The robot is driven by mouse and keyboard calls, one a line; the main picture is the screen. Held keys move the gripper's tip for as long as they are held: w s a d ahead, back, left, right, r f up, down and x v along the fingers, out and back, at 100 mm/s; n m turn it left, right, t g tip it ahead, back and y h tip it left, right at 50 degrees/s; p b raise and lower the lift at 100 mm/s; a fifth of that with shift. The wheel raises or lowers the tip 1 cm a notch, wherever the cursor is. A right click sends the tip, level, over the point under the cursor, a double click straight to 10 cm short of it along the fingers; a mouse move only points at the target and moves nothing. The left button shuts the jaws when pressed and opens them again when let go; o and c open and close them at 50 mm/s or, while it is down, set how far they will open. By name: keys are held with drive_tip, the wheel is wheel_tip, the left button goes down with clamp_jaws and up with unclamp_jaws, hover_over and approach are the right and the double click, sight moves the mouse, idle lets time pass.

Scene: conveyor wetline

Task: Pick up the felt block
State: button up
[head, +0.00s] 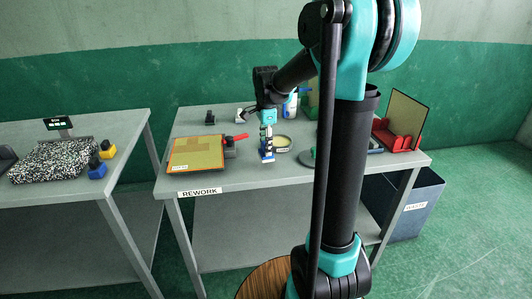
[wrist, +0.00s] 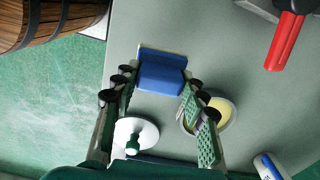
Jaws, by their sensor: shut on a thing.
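The felt block is blue and shows in the wrist view (wrist: 162,74) between the two fingers, with a darker strip along its far edge. In the head view it is a small blue shape (head: 267,156) at the lower end of my arm, over the rework table (head: 310,182). My gripper (wrist: 157,82) is shut on the block, with one finger on each side of it. It also shows in the head view (head: 267,148), pointing down. I cannot tell whether the block touches the tabletop.
A round tin (wrist: 226,108) stands close to the right finger. A white disc with a green knob (wrist: 136,135) lies near the left finger. A red-handled tool (head: 236,138) and a tan board (head: 198,155) are left of the gripper; a red rack (head: 398,138) stands right.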

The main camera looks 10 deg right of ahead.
wheel_tip(320, 180, up, 16)
drive_tip(key=shift+r, duration=0.2)
